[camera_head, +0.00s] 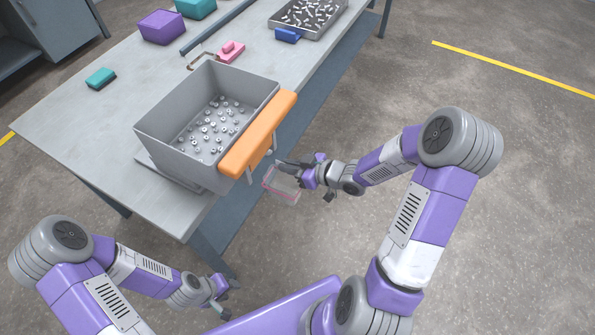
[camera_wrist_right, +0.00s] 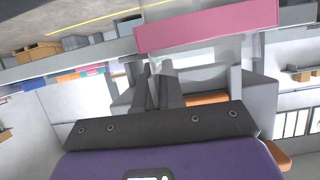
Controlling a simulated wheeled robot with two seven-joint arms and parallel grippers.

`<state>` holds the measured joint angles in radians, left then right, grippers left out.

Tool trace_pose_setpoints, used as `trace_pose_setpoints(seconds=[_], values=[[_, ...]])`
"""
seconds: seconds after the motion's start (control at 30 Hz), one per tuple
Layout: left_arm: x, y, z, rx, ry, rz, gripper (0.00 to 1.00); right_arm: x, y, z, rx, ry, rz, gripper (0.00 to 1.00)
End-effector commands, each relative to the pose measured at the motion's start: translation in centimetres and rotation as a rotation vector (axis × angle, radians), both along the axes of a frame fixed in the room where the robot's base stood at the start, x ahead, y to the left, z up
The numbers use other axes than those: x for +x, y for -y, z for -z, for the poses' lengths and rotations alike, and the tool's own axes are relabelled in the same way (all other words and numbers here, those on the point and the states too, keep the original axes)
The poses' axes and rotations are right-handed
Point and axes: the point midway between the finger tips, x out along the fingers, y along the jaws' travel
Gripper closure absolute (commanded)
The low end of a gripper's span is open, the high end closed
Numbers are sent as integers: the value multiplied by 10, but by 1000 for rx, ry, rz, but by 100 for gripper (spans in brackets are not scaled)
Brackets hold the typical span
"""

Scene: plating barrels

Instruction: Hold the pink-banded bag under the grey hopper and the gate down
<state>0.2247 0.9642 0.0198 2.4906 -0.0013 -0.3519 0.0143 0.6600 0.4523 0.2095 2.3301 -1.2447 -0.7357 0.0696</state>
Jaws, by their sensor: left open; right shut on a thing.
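The grey hopper (camera_head: 160,128) stands on the table with several small metal parts inside. An orange gate bar (camera_head: 258,135) runs along its right side, overhanging the table edge. My right gripper (camera_head: 290,168) is shut on the clear, pink-banded bag (camera_head: 281,187), just beyond the table edge and lower right of the orange bar. The pink band (camera_wrist_right: 207,30) crosses the top of the right wrist view, beyond the fingers (camera_wrist_right: 157,88). The exact alignment of the bag's mouth with the hopper outlet cannot be told. My left gripper (camera_head: 224,294) is open and empty, below the table's near corner.
A grey tray of metal parts (camera_head: 275,20) sits at the table's far end, with a blue block (camera_head: 288,35) by it. A pink piece (camera_head: 231,51), purple box (camera_head: 161,27) and teal blocks (camera_head: 100,78) lie on the table. The floor to the right is clear.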

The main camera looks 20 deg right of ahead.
Motion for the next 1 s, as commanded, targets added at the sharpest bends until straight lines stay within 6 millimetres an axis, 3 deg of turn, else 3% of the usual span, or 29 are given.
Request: trace_pose_setpoints(seconds=[0.5, 1.0], values=[[0, 0, 17, 0, 0, 0, 57, 35, -28, -1, 0, 0, -1, 100], [0, 0, 18, 0, 0, 0, 57, 39, -31, -3, 1, 1, -1, 100]])
